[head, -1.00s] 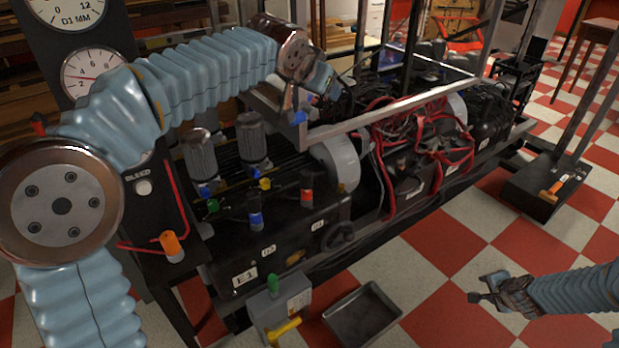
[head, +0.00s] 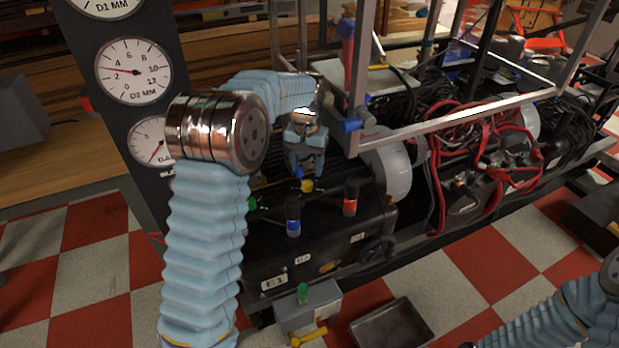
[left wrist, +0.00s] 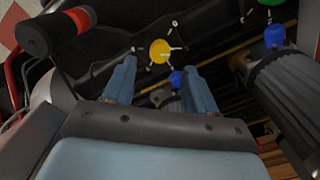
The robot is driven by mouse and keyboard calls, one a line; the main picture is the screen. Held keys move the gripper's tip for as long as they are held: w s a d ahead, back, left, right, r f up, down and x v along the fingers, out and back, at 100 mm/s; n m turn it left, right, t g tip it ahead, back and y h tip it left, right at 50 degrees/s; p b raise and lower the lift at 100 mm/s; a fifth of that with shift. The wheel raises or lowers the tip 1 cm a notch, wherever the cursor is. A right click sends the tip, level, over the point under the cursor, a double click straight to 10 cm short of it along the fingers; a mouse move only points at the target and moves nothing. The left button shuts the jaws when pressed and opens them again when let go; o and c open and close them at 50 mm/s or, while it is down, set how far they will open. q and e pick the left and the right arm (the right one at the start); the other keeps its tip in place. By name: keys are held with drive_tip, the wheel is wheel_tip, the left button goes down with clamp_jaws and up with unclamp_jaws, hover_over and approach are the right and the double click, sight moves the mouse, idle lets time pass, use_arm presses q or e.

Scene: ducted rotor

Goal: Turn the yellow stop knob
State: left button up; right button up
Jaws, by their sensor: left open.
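The yellow knob (head: 307,186) is on top of the black unit, among other coloured knobs. In the left wrist view the yellow knob (left wrist: 159,50) shows as a round cap with thin spokes, just beyond the gap between my fingertips. My left gripper (head: 305,168) points down above and just behind the knob, with its fingers apart and nothing between them. Its two blue fingers (left wrist: 159,72) also show in the left wrist view. I see no contact with the knob. My right arm is at the lower right, with its gripper cut off by the bottom edge.
A grey cylinder (left wrist: 285,85) is close on the right in the wrist view. A metal frame bar (head: 440,128) runs to the right. A grey tray (head: 392,330) lies on the floor.

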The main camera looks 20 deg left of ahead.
sight(307, 183)
use_arm(q)
wheel_tip(307, 183, down, 6)
drive_tip(key=shift+r, duration=0.2)
drive_tip(key=shift+c, duration=0.2)
drive_tip(key=c, duration=1)
